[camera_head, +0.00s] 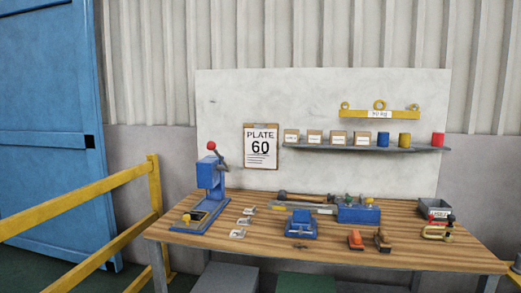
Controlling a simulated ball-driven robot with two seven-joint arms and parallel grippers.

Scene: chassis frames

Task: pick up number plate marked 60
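A clipboard sheet (261,147) on the white back board reads "PLATE 60". Several small pale metal plates (238,233) lie in a loose column on the wooden workbench (340,255), just right of the blue lever press (211,180). Any marks on these small plates are too small to read, so I cannot tell which one bears 60. Neither of my grippers is in view.
A blue vise-like block (301,225), a blue holder box (358,214), a long-handled hammer (305,198), an orange-red tool (355,240) and a grey bin (434,208) occupy the bench. A shelf (350,148) holds boxes and cans. A yellow railing (80,202) stands left.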

